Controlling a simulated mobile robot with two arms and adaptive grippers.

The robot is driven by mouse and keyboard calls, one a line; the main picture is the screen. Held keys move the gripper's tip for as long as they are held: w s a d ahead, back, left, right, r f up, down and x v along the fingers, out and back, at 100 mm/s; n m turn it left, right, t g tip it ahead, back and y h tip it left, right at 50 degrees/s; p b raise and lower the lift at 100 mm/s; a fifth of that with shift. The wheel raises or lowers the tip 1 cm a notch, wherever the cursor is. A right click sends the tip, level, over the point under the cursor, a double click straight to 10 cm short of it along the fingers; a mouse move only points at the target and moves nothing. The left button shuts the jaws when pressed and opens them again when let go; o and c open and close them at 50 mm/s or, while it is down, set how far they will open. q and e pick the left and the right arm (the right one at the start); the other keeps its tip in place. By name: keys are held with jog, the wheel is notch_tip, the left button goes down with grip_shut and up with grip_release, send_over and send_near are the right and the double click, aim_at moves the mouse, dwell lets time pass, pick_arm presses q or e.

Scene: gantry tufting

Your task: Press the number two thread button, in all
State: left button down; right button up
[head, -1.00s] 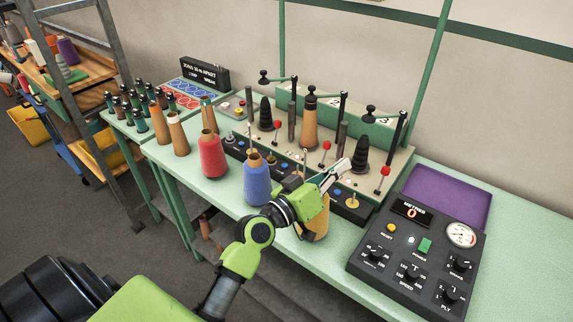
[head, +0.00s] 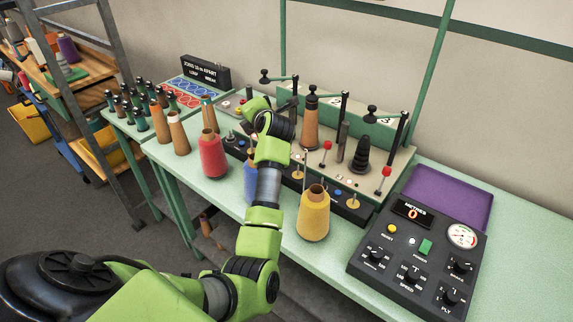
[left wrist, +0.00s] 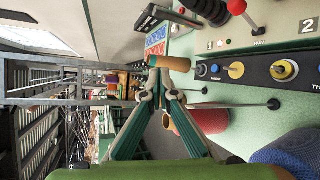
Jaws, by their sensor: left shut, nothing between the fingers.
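A black control strip (left wrist: 258,69) in the left wrist view carries yellow discs and a blue button (left wrist: 214,68). My right gripper is out of view.
Red (head: 213,156), blue (head: 250,182) and yellow (head: 314,214) thread cones stand along the front of the green table. Red-ball levers (head: 387,171) and upright rods stand behind the strip. A black metre console (head: 420,255) is at the right.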

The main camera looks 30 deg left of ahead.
pick_arm(q)
jog(key=w+d+f+g+h, duration=0.1)
jog(key=w+d+f+h, duration=0.1)
jog(key=d+f+h, duration=0.1)
jog(key=w+d+f+h, duration=0.1)
jog(key=d+f+h, duration=0.2)
jog(key=d, duration=0.4)
jog(key=shift+w+d+f+g+h, duration=0.35)
jog(key=shift+d+g+h, duration=0.05)
jog(key=shift+h, duration=0.5)
jog(key=shift+f, duration=0.1)
notch_tip(320, 180, down, 9)
jog(key=b, duration=0.5)
jog(key=shift+r+b, duration=0.2)
jog(key=shift+b, duration=0.2)
jog(key=shift+f, duration=0.4)
